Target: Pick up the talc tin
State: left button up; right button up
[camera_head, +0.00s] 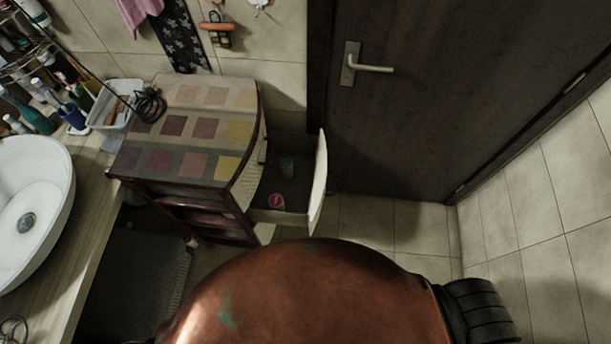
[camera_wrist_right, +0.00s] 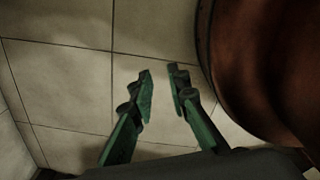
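An open drawer (camera_head: 317,188) sticks out from the right side of a small cabinet in the head view. A small round item with a pink-red top (camera_head: 276,201) is nearer the front. I cannot tell for sure which of these is the talc tin. My right gripper (camera_wrist_right: 160,78) shows in the right wrist view with its two green fingers apart and nothing between them, above tiled floor. It is not in the head view. My left gripper is in neither view.
The cabinet (camera_head: 180,135) has a checkered top. A basin (camera_head: 30,205) stands on a counter at the left, with bottles and a white tray (camera_head: 112,108) behind. A dark door (camera_head: 430,100) is at the back. Tiled floor (camera_head: 375,220) is clear right of the drawer.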

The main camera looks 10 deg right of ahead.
aim_at(288, 173)
jog(key=u, duration=1.05)
jog(key=k, duration=0.75)
jog(key=z, duration=1.2)
jog(key=i, duration=0.5)
jog(key=u, duration=0.1)
